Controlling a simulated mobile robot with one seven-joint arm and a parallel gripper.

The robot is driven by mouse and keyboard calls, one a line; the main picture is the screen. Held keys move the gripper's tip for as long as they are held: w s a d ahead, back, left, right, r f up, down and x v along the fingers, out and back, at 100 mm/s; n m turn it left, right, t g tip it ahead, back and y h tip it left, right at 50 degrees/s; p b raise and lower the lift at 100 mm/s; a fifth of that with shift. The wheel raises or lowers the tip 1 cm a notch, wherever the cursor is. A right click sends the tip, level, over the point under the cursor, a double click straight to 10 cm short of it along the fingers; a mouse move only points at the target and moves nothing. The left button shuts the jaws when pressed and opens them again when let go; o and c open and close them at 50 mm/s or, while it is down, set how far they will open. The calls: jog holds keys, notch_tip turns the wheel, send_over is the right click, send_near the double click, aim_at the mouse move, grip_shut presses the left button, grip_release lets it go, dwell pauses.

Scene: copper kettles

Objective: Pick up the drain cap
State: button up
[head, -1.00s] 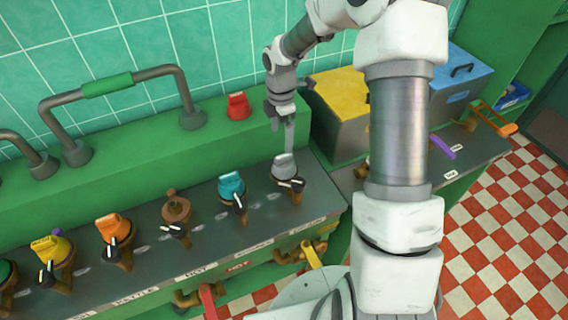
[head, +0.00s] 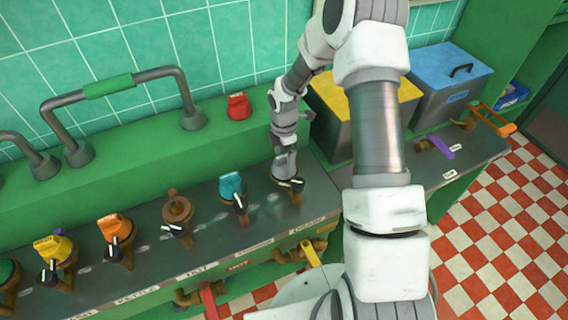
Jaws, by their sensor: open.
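The grey cap (head: 286,168) sits on the rightmost valve of the front panel, above a label that seems to read DRAIN. I take it as the drain cap. My gripper (head: 285,154) points down right at the cap, and its fingers hide part of it. The jaws are open. Whether the fingers touch the cap is too small to tell.
A teal cap (head: 232,187) stands on the valve to the left, with a bare brown valve (head: 177,211), an orange cap (head: 114,227) and a yellow cap (head: 53,247) further left. A red cap (head: 238,107) is on the green ledge. Yellow (head: 400,90) and blue (head: 450,70) boxes stand right.

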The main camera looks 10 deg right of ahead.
aim_at(284, 155)
jog(key=c, duration=1.1)
jog(key=shift+r, duration=0.2)
notch_tip(284, 155, up, 4)
jog(key=shift+r, duration=0.1)
jog(key=s+d+r, duration=0.2)
jog(key=d, duration=0.1)
jog(key=s+d+r, duration=0.2)
jog(key=d, duration=0.1)
jog(key=s+d+r, duration=0.2)
jog(key=d, duration=0.2)
jog(key=shift+r+b, duration=0.25)
jog(key=shift+b, duration=0.1)
